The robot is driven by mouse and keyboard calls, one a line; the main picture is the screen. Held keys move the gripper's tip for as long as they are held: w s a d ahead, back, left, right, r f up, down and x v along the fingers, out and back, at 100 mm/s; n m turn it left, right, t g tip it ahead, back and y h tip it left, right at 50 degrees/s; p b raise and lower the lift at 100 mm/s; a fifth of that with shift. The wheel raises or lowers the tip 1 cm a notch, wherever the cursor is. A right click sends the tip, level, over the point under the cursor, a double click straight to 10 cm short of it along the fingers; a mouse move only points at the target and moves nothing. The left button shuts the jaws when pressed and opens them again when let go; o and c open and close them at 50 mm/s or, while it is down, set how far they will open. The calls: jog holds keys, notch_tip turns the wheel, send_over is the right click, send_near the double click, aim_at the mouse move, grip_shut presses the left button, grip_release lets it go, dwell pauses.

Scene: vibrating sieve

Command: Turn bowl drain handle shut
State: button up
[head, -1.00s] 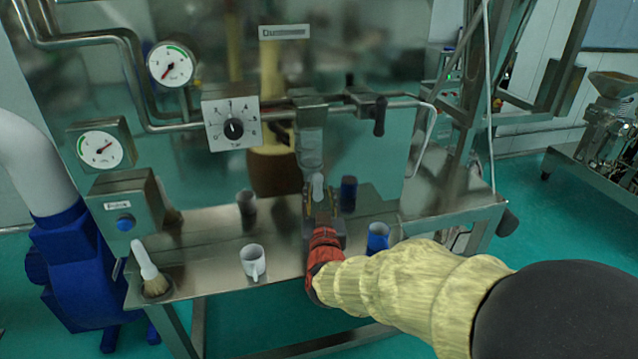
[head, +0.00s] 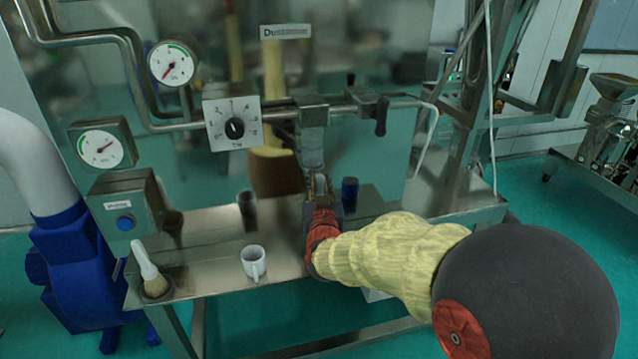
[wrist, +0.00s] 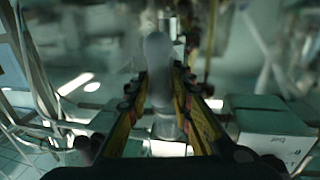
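My gripper (head: 320,190) reaches over the steel bench to the shiny upright panel, below a clear spout (head: 312,155). In the wrist view its two yellow-edged fingers (wrist: 162,95) stand apart, on either side of a pale, round-ended upright piece (wrist: 158,58). This piece may be the drain handle; no label on it is readable. It also shows as a small pale tip (head: 321,182) at the fingers in the head view. I cannot tell whether the fingers press on it. A separate black lever handle (head: 381,116) hangs from the pipe, upper right of the gripper.
A white mug (head: 253,262) and a brush (head: 150,272) stand on the bench (head: 205,255). A dial box (head: 232,124) and gauges (head: 173,63) are at the left. The panel mirrors the cups.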

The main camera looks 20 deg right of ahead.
grip_shut()
dwell(0.4)
jog(key=n, duration=0.1)
jog(key=n+b, duration=0.1)
jog(key=n+t+b, duration=0.1)
jog(key=n, duration=0.1)
jog(key=shift+a+f, duration=0.1)
jog(key=shift+a, duration=0.2)
jog(key=n+b, duration=0.2)
jog(key=n, duration=0.1)
jog(key=n+b, duration=0.1)
jog(key=n, duration=0.1)
jog(key=shift+a+f+t+y, duration=0.2)
jog(key=shift+a+t+y, duration=0.1)
jog(key=shift+t, duration=0.1)
jog(key=n+y+b, duration=0.1)
jog(key=n+b, duration=0.1)
jog(key=n, duration=0.1)
jog(key=n+y+b, duration=0.1)
jog(key=n+b, duration=0.1)
jog(key=n, duration=0.2)
jog(key=f+n+b, duration=0.1)
jog(key=n+b, duration=0.1)
jog(key=n, duration=0.2)
jog(key=shift+a+t+y, duration=0.25)
jog(key=shift+t+y, duration=0.15)
jog(key=shift+f, duration=0.1)
jog(key=shift+o, duration=2)
grip_release()
